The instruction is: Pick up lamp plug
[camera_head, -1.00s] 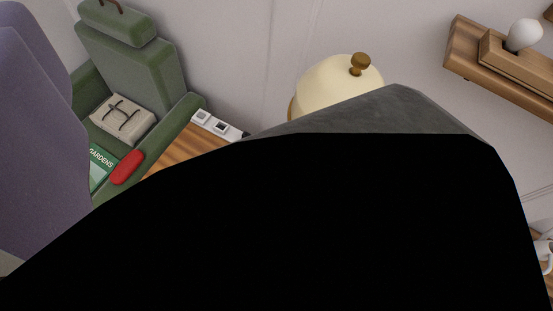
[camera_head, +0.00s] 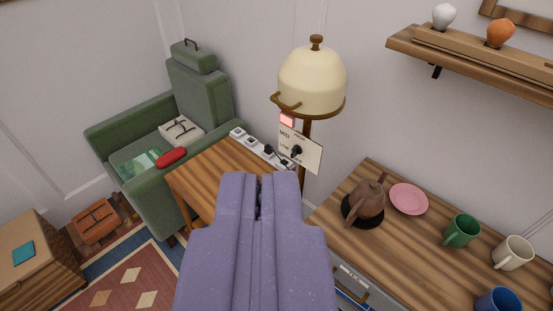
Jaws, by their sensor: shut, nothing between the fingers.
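A cream-shaded floor lamp (camera_head: 312,78) with a brown knob and rim stands against the wall behind the small wooden side table. A white power strip (camera_head: 254,143) lies along the back of that table. Small dark pieces (camera_head: 284,162) sit on or beside the strip's right part; I cannot tell which is the lamp plug. My purple gripper (camera_head: 259,178) points away from me over the table's right part, in front of the strip. Its two fingers are shut and hold nothing. It hides part of the table and the floor.
A sign with a black knob (camera_head: 296,151) is by the lamp pole. The green armchair (camera_head: 200,100) is left of the side table (camera_head: 205,180). The right-hand counter (camera_head: 405,245) holds a brown pot, a pink plate and cups. A wooden shelf (camera_head: 480,63) projects above.

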